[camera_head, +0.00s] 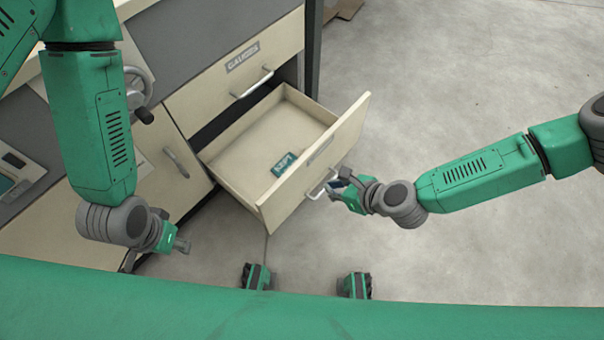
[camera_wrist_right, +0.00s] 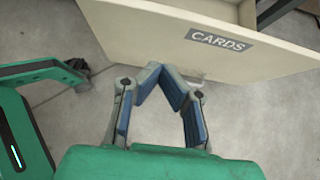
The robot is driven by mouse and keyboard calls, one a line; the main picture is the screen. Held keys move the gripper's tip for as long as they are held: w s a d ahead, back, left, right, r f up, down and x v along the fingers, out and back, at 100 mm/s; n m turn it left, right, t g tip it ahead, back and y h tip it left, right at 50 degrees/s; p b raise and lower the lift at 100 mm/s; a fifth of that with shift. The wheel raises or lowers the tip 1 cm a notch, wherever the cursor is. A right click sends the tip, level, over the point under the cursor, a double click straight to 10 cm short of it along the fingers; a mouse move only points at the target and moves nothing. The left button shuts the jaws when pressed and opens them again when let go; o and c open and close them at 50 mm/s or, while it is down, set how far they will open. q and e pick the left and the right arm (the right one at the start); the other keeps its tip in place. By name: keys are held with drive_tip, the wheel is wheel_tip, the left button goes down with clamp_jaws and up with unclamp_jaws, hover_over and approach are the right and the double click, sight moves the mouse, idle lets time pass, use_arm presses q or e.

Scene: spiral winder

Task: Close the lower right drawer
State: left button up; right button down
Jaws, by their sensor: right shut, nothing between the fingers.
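The lower right drawer stands pulled out from the cabinet, and its cream front (camera_head: 318,160) faces right. A small green box (camera_head: 284,164) lies inside it. A metal handle (camera_head: 320,187) is on the front. My right gripper (camera_head: 336,187) is at the handle, its fingers shut and empty. In the right wrist view the fingertips (camera_wrist_right: 163,70) meet just at the lower part of the drawer front (camera_wrist_right: 150,35), which has a CARDS label (camera_wrist_right: 220,39). Whether they touch it is unclear. My left gripper (camera_head: 184,245) hangs low by the cabinet, away from the drawer; its fingers are too small to judge.
Above the open drawer is a shut upper drawer (camera_head: 235,68) with a handle. A cabinet door (camera_head: 165,150) is left of the open drawer. A hand wheel (camera_head: 140,88) is partly behind my left arm. The concrete floor (camera_head: 450,90) to the right is clear.

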sight(295, 172)
drive_tip(key=b+x, duration=0.1)
drive_tip(key=x, duration=0.2)
drive_tip(key=r+b+x, duration=0.1)
drive_tip(key=x, duration=0.3)
drive_tip(key=a+b+x, duration=0.1)
drive_tip(key=x, duration=0.2)
drive_tip(key=shift+w+a, duration=0.25)
drive_tip(key=shift+w, duration=0.25)
drive_tip(key=shift+w+a, duration=0.25)
drive_tip(key=shift+a, duration=0.1)
drive_tip(key=shift+r, duration=0.1)
